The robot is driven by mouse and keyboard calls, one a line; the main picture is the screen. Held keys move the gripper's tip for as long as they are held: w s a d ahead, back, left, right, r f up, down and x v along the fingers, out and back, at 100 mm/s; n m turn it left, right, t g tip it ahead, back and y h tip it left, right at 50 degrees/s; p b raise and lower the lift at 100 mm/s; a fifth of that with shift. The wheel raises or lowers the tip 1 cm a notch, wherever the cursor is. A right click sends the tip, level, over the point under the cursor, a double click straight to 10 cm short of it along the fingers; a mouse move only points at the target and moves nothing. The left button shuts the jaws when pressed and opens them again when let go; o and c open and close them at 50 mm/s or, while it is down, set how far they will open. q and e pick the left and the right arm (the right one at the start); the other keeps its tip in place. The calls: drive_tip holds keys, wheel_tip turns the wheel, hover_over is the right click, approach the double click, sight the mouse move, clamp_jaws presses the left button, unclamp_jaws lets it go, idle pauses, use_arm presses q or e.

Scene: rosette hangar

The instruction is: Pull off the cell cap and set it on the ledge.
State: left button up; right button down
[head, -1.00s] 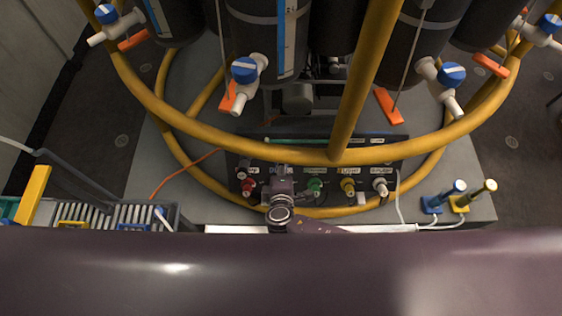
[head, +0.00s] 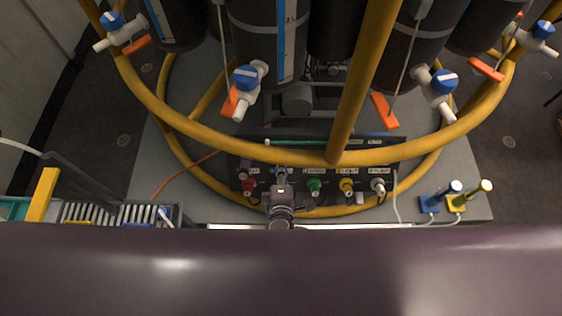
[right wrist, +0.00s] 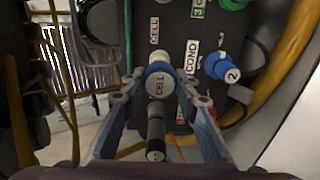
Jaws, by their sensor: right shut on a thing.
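The cell cap (right wrist: 158,82), white-topped and lettered CELL with a blue rim, is between the fingers of my right gripper (right wrist: 158,100) in the right wrist view. The gripper is shut on it. A CELL label (right wrist: 154,30) is on the dark panel beside it. In the head view my right gripper (head: 281,188) reaches the connector panel (head: 330,197), between the red and green connectors, and largely hides the cap. I cannot tell whether the cap is still seated. I cannot clearly identify the ledge; a pale strip (head: 310,226) runs before the panel. My left gripper is out of view.
A blue connector marked 2 (right wrist: 225,68) by a COND label sits right of the cap. A black cylinder (right wrist: 156,135) is just below it. Yellow hoop rails (head: 210,134) cross above the panel. Two small stands (head: 458,198) occupy the right end of the grey base.

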drive_tip(key=shift+p+v, duration=0.5)
drive_tip(key=shift+v, duration=0.45)
